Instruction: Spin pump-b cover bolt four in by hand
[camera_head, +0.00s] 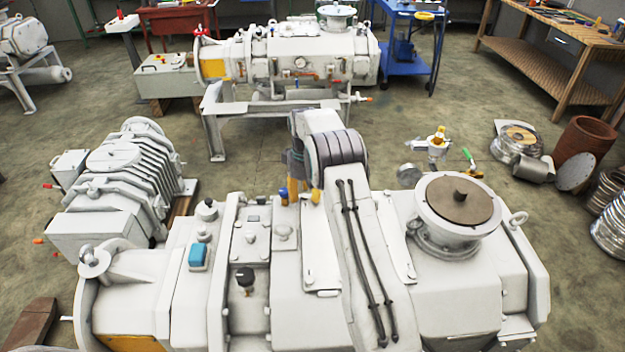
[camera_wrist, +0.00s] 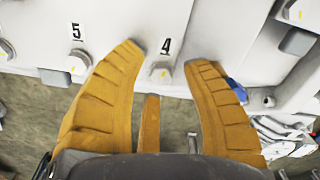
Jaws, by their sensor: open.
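In the wrist view, my gripper (camera_wrist: 165,58) is open. Its two ribbed orange fingers stand apart with a bolt head (camera_wrist: 160,72) in the gap between their tips. The bolt head sits at the pale cover edge, just under a black number 4 label (camera_wrist: 166,46). I see no finger closed on it, and how deep the bolt sits cannot be told. In the head view, my arm reaches over the near white pump (camera_head: 455,290), and part of my orange gripper (camera_head: 303,190) shows beyond its far side. The bolt is hidden there.
In the wrist view, another bolt head (camera_wrist: 79,65) sits below a number 5 label (camera_wrist: 76,31) to the left. A blue part (camera_wrist: 237,90) shows close beside the right finger.

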